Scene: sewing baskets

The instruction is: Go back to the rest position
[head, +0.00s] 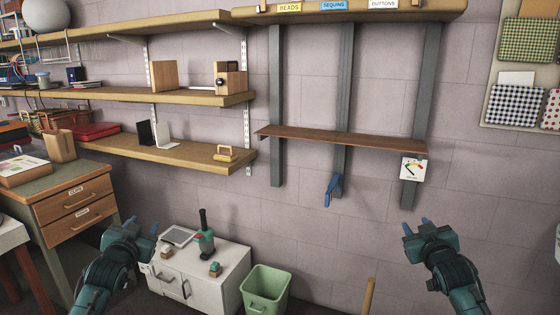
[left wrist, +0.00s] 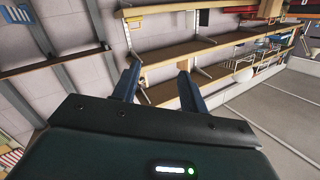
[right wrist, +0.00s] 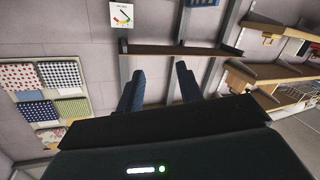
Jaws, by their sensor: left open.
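My left gripper (head: 143,228) is at the lower left of the head view, in front of the low white cabinet. Its two blue fingers stand apart in the left wrist view (left wrist: 156,88), with nothing between them. My right gripper (head: 417,228) is at the lower right of the head view, in front of the bare wall. Its fingers are also apart and empty in the right wrist view (right wrist: 160,85). Neither gripper touches anything that I can see.
A white cabinet (head: 212,285) and a green bin (head: 265,290) stand low. A wooden drawer desk (head: 75,205) is at left.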

